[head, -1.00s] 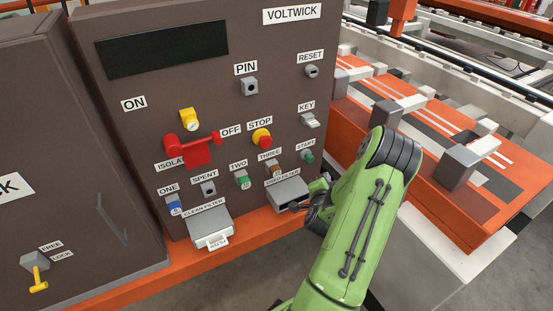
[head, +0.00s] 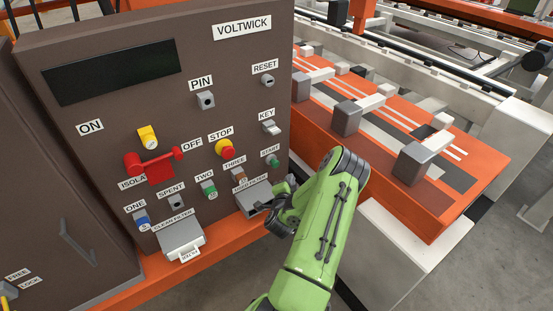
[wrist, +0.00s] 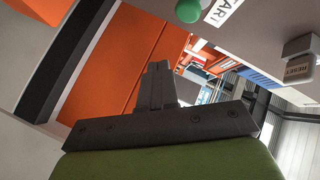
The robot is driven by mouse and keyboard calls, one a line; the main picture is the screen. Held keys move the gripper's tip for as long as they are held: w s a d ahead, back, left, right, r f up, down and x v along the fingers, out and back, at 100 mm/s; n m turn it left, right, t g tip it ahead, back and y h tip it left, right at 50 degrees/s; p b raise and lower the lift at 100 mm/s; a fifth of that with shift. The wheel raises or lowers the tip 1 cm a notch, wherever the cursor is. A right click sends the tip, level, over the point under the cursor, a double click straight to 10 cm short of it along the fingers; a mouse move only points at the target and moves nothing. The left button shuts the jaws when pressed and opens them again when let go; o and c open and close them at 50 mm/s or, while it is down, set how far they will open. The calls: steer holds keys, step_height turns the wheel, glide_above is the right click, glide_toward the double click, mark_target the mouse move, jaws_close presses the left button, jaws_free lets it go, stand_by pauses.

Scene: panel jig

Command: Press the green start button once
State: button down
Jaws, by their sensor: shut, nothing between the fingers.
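The green start button (head: 272,162) sits on the right side of the brown panel, under the START label (head: 270,152). In the wrist view the green button (wrist: 188,10) shows at the top edge, beside a partly cut-off label. My gripper (head: 266,206) is in front of the lower right of the panel, below the button, and partly hidden by my green arm. In the wrist view my gripper's fingers (wrist: 158,70) are together with nothing between them. They point below the button in that picture and appear apart from it.
The red stop button (head: 224,147), key switch (head: 270,128) and reset button (head: 267,80) are near the start button. Grey filter boxes (head: 182,238) stick out along the panel's bottom. An orange jig bed with grey clamps (head: 345,118) stands to the right.

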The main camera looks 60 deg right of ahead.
mark_target(279, 164)
steer(key=shift+w+d+p, duration=0.35)
steer(key=shift+w+p, duration=0.2)
steer(key=shift+w, duration=0.15)
steer(key=shift+w+d+p, duration=0.35)
steer(key=shift+w+p, duration=0.25)
steer(key=shift+w, duration=0.1)
steer(key=shift+w+d+p, duration=0.35)
steer(key=shift+w+p, duration=0.2)
steer(key=shift+w, duration=0.15)
stand_by(0.3)
steer(key=shift+w+d+p, duration=0.2)
steer(key=shift+w+p, duration=0.15)
steer(key=shift+p, duration=0.15)
steer(key=shift+w+d+p, duration=0.4)
steer(key=shift+w+p, duration=0.1)
steer(key=shift+w, duration=0.3)
stand_by(0.6)
steer(key=shift+s+a+b, duration=0.15)
steer(key=shift+s+a, duration=0.15)
steer(key=shift+s, duration=0.3)
steer(key=shift+s+a+b, duration=0.15)
steer(key=shift+s+a, duration=0.15)
steer(key=shift+s, duration=0.25)
